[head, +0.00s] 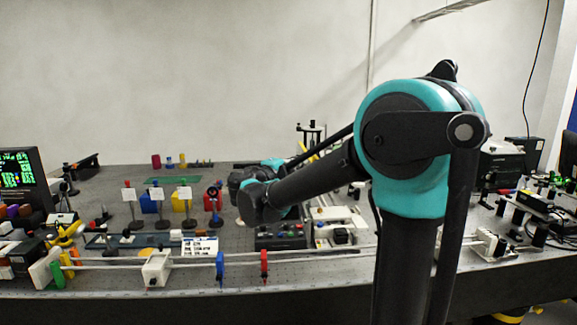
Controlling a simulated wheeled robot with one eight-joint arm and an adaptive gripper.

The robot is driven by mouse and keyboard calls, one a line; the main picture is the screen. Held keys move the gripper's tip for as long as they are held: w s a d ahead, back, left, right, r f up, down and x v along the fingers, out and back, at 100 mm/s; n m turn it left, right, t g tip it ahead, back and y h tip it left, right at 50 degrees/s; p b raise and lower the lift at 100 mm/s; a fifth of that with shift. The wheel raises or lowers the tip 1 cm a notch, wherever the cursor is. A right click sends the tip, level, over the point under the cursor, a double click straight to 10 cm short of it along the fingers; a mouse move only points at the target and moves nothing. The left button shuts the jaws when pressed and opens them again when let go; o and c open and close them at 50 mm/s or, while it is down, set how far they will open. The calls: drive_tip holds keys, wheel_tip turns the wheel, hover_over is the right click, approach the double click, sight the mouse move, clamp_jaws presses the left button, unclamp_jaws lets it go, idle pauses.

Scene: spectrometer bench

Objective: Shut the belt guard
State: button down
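I cannot pick out the belt guard with certainty in the head view. Part of the bench behind my arm is hidden, and a small yellow piece (309,153) shows just above the forearm there. My arm reaches from the right down to the left, and its wrist end is over the middle of the bench, above a dark control box (281,236) with coloured buttons. The fingers of my gripper are not distinguishable at the dark wrist end, so I cannot see whether they are open or shut or touching anything.
The dark bench (120,182) is crowded. A long rail with a white block (157,268), a blue ring mount (220,265) and a red ring mount (264,262) runs along the front. A monitor (20,172) stands at left. Bare bench lies towards the back left.

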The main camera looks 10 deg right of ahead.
drive_tip(key=shift+d+r, duration=0.1)
drive_tip(key=shift+d, duration=1)
drive_tip(key=shift+d, duration=0.15)
drive_tip(key=d+f+m+g+y, duration=0.1)
drive_tip(key=d+f+m+y, duration=0.1)
drive_tip(key=d+f, duration=0.3)
drive_tip(key=d+f+m+g+y, duration=0.1)
drive_tip(key=d+f+m+y, duration=0.2)
drive_tip(key=d+f+y, duration=0.2)
drive_tip(key=d+f+m+g+y, duration=0.2)
drive_tip(key=d+f+m+y, duration=0.1)
drive_tip(key=d, duration=0.5)
drive_tip(key=shift+d+f, duration=0.35)
drive_tip(key=shift+f, duration=0.55)
drive_tip(key=shift+d+f, duration=0.1)
drive_tip(key=shift+f, duration=0.75)
drive_tip(key=shift+s, duration=0.1)
